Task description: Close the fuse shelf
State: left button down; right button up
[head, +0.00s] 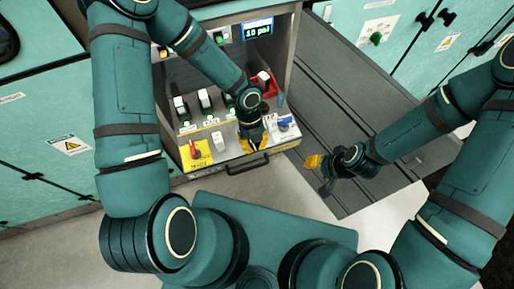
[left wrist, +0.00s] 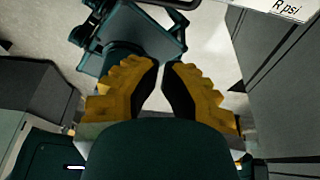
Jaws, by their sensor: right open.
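The fuse shelf (head: 240,157) juts out of the cabinet in the head view, with switches on top and a dark handle (head: 247,163) on its front. My left gripper (head: 252,143) is over the shelf's front part, just behind the handle in the picture; contact cannot be told. In the left wrist view its yellow fingers (left wrist: 163,66) come close at the tips with a narrow gap and nothing visible between them. A dark bar, seemingly the handle, shows at that view's top edge. My right gripper (head: 318,170) is open and empty, right of the shelf.
On the shelf are a red switch on a yellow plate (head: 198,152), a white switch (head: 218,140) and a blue one (head: 285,124). A display (head: 258,30) reads 10 psi. Pale floor lies before the shelf.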

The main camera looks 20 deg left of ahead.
pick_arm(q)
jog(key=b, duration=0.3)
send_near(256, 166)
jog(key=s+d+f, duration=0.3)
jog(key=s+f, duration=0.2)
jog(key=shift+w+a+r+p, duration=0.2)
jog(key=shift+w+a, duration=0.1)
jog(key=shift+w, duration=0.25)
jog(key=shift+w+a+r+p, duration=0.15)
jog(key=shift+w+a+r, duration=0.15)
jog(key=shift+w, duration=0.3)
jog(key=shift+w+a, duration=0.5)
jog(key=shift+w, duration=0.25)
